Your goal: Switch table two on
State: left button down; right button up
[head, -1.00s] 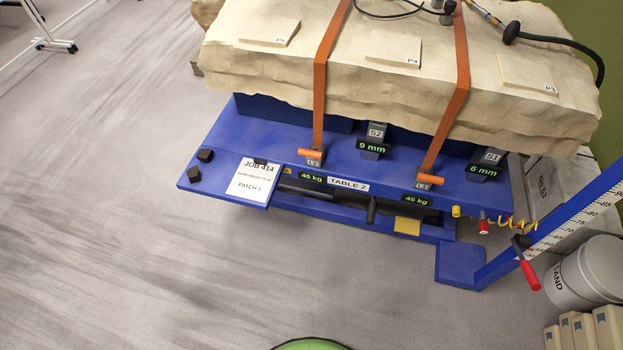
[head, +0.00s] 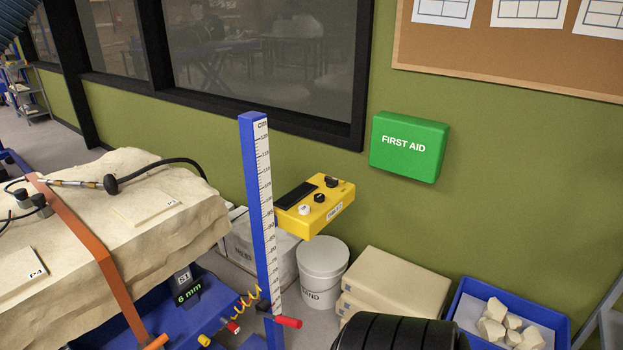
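A yellow control box (head: 316,207) stands in front of the green wall, just right of the blue measuring post (head: 259,225). On its top are a dark panel (head: 296,195), a white button or knob (head: 304,210) and black controls (head: 331,182). Its front label is too small to read surely. Table two (head: 190,318) is at the lower left, only partly in view, and bears a strapped pale rock block (head: 160,225). A 6 mm display (head: 188,291) glows green on it. Neither of my grippers is in view.
A red-handled lever (head: 287,322) sticks out low on the post. A sand bucket (head: 322,270), pale stacked blocks (head: 395,285) and a blue crate of rock pieces (head: 550,318) line the wall. A black ribbed thing (head: 400,334) at the bottom edge is unclear.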

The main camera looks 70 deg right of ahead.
aim_at(331, 182)
jog(key=z, duration=2.1)
